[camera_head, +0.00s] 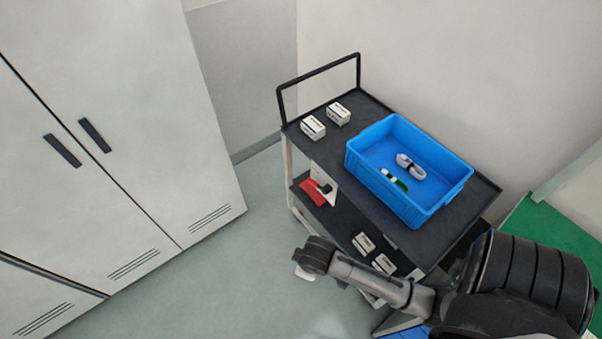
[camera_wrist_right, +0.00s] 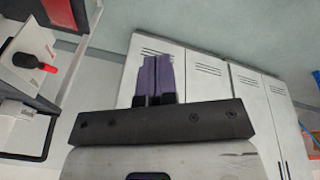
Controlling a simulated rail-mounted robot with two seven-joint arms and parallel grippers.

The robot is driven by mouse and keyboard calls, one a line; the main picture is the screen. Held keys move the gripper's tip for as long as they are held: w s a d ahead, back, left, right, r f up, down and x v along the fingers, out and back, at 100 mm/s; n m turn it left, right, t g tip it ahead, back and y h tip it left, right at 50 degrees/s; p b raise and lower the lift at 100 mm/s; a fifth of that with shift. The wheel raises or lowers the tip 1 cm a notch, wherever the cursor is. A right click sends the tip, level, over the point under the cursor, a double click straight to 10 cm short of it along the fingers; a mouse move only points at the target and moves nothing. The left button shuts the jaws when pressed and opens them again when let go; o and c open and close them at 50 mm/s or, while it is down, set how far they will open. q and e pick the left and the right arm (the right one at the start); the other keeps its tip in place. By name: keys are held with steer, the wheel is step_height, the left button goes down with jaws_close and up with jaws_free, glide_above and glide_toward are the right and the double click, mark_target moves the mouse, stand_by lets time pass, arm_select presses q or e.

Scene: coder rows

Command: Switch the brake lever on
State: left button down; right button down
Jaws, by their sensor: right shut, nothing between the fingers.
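In the right wrist view a lever with a black base and red grip (camera_wrist_right: 46,68) stands out from a pale panel (camera_wrist_right: 35,45) at the left edge; I take it for the brake lever. In the head view a small dark part (camera_head: 326,189) sits on a white panel at the cart's left end, probably the same lever. My right gripper (camera_wrist_right: 157,60) is shut and empty, to the right of the lever and apart from it. In the head view my right arm reaches in from the lower right, its end (camera_head: 303,270) in front of the cart. My left gripper is not in view.
The dark cart (camera_head: 347,178) carries a blue bin (camera_head: 440,207) with a cable and a green-white item. Small boxes (camera_head: 313,127) stand on both shelves. A red object (camera_head: 312,193) is beside the panel. Grey cabinets (camera_head: 120,130) stand left; the floor between is clear.

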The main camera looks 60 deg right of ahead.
steer(key=s+a+r+t+y, duration=0.1)
steer(key=s+a+r, duration=0.3)
steer(key=s+r, duration=0.3)
steer(key=shift+s+a, duration=0.35)
steer(key=shift+s, duration=0.8)
